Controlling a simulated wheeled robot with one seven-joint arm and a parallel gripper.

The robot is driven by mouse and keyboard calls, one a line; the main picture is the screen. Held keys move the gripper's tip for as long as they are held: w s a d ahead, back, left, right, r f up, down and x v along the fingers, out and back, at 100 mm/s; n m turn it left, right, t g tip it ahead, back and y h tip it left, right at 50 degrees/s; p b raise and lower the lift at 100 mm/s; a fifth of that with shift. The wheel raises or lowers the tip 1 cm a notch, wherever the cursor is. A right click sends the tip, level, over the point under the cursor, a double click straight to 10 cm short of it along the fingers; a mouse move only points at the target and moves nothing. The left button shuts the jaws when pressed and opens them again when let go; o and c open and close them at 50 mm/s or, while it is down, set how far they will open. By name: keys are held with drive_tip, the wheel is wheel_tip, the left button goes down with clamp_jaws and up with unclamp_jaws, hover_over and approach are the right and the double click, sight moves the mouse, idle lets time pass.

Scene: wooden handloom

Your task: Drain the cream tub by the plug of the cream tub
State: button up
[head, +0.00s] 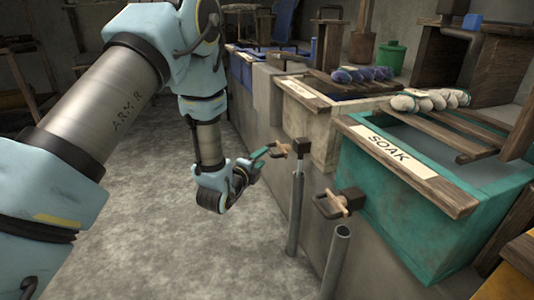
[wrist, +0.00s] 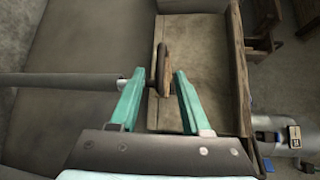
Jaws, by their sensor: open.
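The cream tub (head: 318,128) stands in the middle of the row, with a pale label on its front rail. Its plug (head: 279,149) has a wooden handle and sticks out from the tub's front at a dark block above a grey pipe. My gripper (head: 267,151) is open at the handle, its teal fingers pointing at the tub. In the wrist view, the plug's handle (wrist: 165,65) lies between the two spread fingers (wrist: 160,75), nearer the right one. I cannot tell whether either finger touches it. The cream tub's wall (wrist: 200,65) shows behind.
A teal tub (head: 375,195) labelled SOAK stands nearer, with its own wooden plug handle (head: 328,204) and an upright grey pipe (head: 336,260). Another pipe (head: 296,215) stands below the cream tub's plug. Yarn bundles lie on wooden slats. The floor (head: 160,210) to the left is clear.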

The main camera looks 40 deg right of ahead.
drive_tip(key=shift+v, duration=2.4)
drive_tip(key=w+a+r+n+y, duration=0.1)
drive_tip(key=w+a+n+y, duration=0.2)
drive_tip(key=w+a+n, duration=0.35)
drive_tip(key=w+a+r+n+t+y, duration=0.1)
drive_tip(key=w+a+n+y, duration=0.25)
drive_tip(key=a, duration=0.65)
drive_tip(key=w+a+r+n+y, duration=0.1)
drive_tip(key=w+a+n+y, duration=0.3)
drive_tip(key=a+n, duration=0.3)
drive_tip(key=s+a+r+n+g+y, duration=0.25)
drive_tip(key=s+a+n, duration=0.5)
drive_tip(key=a, duration=0.45)
drive_tip(key=s+a+r+n+g+y, duration=0.2)
drive_tip(key=s+a+r+n+g, duration=0.15)
drive_tip(key=s+a+n, duration=0.6)
drive_tip(key=w+a+r+m+p, duration=0.1)
drive_tip(key=w+r+p, duration=0.1)
drive_tip(key=r+p, duration=1.1)
drive_tip(key=w+r+m+p, duration=0.1)
drive_tip(key=r+p, duration=1.3)
drive_tip(key=p, duration=0.1)
drive_tip(key=shift+w+a, duration=0.35)
